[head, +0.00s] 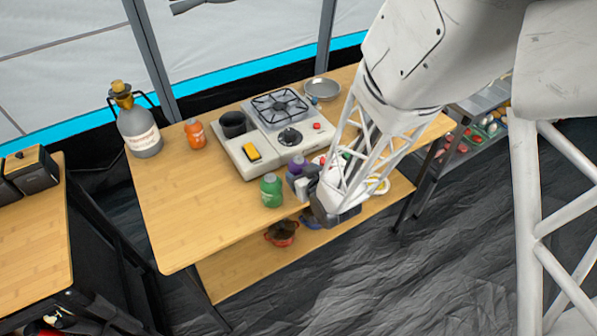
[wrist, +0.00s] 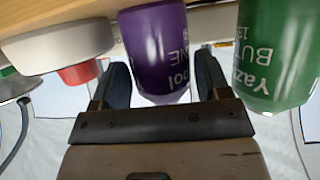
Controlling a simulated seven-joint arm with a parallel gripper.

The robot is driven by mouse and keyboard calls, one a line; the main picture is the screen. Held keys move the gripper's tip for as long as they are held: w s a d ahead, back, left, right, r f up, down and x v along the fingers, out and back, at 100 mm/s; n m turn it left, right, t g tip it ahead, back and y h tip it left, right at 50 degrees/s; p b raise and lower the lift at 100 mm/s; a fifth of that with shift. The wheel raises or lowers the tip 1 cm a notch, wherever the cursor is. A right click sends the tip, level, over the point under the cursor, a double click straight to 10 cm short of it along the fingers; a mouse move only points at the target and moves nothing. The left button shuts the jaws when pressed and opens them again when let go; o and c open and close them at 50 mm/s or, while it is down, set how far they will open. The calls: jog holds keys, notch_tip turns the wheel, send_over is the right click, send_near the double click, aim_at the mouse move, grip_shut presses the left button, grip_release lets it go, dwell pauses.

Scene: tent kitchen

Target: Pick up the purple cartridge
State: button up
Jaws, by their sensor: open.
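The purple cartridge (head: 298,164) stands near the front edge of the wooden table, beside the stove, partly hidden by my gripper (head: 308,195). In the wrist view the purple cartridge (wrist: 155,50) appears upside down, with pale lettering on its side. My gripper (wrist: 162,80) is open, with one dark finger on each side of the cartridge. A narrow gap shows on the left; whether the right finger touches it I cannot tell.
A green cartridge (head: 271,190) stands close by, also in the wrist view (wrist: 278,50). A white round object (wrist: 58,45) is on the other side. The stove (head: 275,135) is behind; an orange cartridge (head: 195,134) stands farther left. The table's front left (head: 200,220) is clear.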

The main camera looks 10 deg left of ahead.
aim_at(301, 164)
jog(key=shift+x, duration=1.25)
jog(key=shift+c, duration=0.4)
jog(key=c, duration=0.6)
jog(key=shift+r, duration=0.2)
jog(key=shift+r, duration=1.65)
jog(key=s+d+r, duration=0.1)
jog(key=s+d, duration=0.7)
jog(key=s, duration=0.5)
jog(key=shift+s+r, duration=0.15)
jog(key=shift+s, duration=0.2)
jog(key=shift+d, duration=0.1)
